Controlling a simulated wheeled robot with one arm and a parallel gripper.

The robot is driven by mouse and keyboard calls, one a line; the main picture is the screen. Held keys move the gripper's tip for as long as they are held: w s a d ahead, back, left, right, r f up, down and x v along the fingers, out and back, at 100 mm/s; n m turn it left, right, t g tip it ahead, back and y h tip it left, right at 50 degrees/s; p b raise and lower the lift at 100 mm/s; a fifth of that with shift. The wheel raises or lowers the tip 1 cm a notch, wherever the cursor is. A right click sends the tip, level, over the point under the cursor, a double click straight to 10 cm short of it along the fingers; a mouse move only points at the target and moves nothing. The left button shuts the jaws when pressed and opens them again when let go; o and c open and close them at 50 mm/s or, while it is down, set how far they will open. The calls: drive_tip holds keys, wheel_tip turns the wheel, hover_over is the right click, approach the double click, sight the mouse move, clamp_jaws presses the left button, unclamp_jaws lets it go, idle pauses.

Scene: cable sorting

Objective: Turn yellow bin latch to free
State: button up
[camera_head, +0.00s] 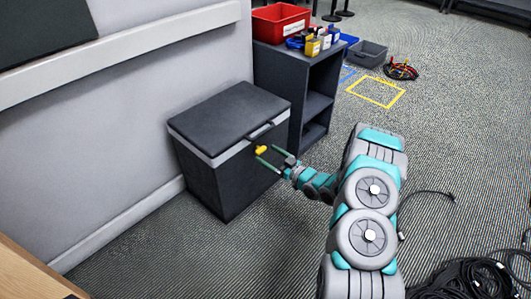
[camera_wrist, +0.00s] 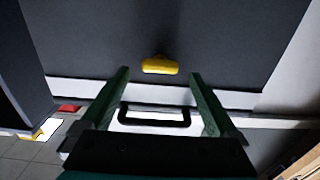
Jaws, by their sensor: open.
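The yellow latch (camera_head: 261,150) sits on the front of a dark grey lidded bin (camera_head: 222,187), just below the pale band under the lid. In the wrist view the latch (camera_wrist: 159,66) lies crosswise on the dark front face, ahead of and between my fingertips. My gripper (camera_head: 268,157) is open, with its two green fingers pointing at the bin front. In the wrist view my gripper (camera_wrist: 160,75) has nothing between its fingers, and the latch appears apart from them. The bin's black handle (camera_wrist: 154,116) shows between the fingers. The lid is shut.
A dark shelf unit (camera_head: 312,95) stands right beside the bin, with a red bin (camera_head: 280,22) and small yellow containers on top. A white wall (camera_head: 125,140) is at the left. Black cables (camera_head: 470,278) lie on the floor at lower right. Carpet in front of the bin is clear.

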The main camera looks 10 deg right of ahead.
sight(261, 150)
drive_tip(key=shift+x, duration=1.15)
drive_tip(key=c, duration=1.4)
